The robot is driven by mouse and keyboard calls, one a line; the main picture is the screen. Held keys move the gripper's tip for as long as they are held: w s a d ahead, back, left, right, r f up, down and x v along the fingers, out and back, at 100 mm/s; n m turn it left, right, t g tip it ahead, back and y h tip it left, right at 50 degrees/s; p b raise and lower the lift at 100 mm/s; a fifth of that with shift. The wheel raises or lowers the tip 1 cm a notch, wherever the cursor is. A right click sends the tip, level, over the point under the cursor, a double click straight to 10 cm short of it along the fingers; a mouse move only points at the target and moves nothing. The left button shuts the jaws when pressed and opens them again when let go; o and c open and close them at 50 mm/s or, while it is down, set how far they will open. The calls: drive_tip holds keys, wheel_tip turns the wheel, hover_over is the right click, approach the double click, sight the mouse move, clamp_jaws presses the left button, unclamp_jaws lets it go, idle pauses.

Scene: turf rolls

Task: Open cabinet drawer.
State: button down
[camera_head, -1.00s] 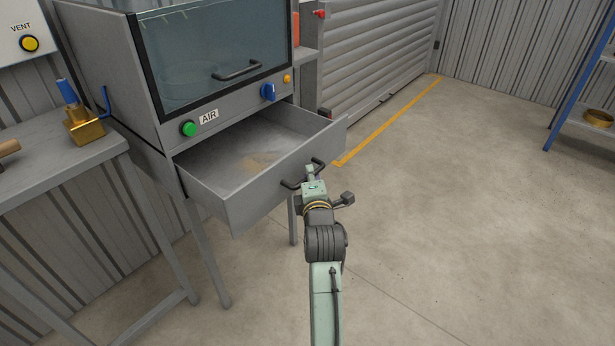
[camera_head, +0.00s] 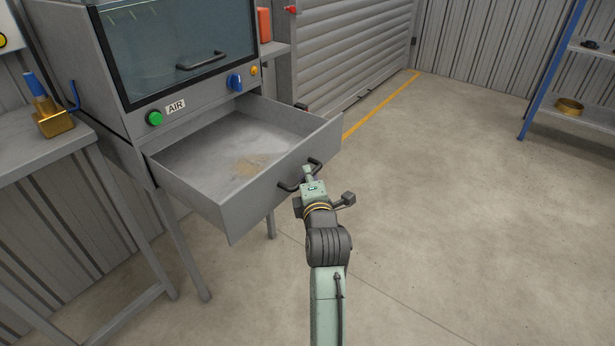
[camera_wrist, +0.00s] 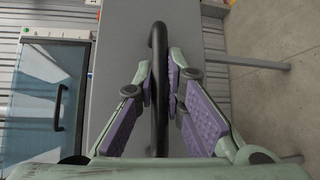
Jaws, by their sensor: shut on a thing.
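The cabinet (camera_head: 190,85) is grey with a glass front and stands at the upper left in the head view. Its drawer (camera_head: 292,172) below the glass is pulled well out, with a tan patch on its floor. The drawer's black bar handle (camera_head: 316,164) is on the front panel. My gripper (camera_head: 306,176) is at that handle. In the wrist view the handle (camera_wrist: 158,60) runs between the purple finger pads, and my gripper (camera_wrist: 162,95) is shut on it. The grey drawer front (camera_wrist: 125,50) lies behind the handle. The glass front (camera_wrist: 50,90) shows at left.
A grey bench (camera_head: 40,140) with a brass tool (camera_head: 50,118) stands left of the cabinet. A roller shutter (camera_head: 350,50) is behind, with a yellow floor line (camera_head: 385,102). A blue shelf rack (camera_head: 550,75) is at upper right. The concrete floor (camera_head: 470,220) at right is clear.

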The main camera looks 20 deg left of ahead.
drive_tip(key=c, duration=1.7)
unclamp_jaws()
drive_tip(key=shift+o, duration=0.2)
drive_tip(key=v, duration=0.7)
drive_tip(key=shift+s+d, duration=0.15)
drive_tip(key=shift+s, duration=0.1)
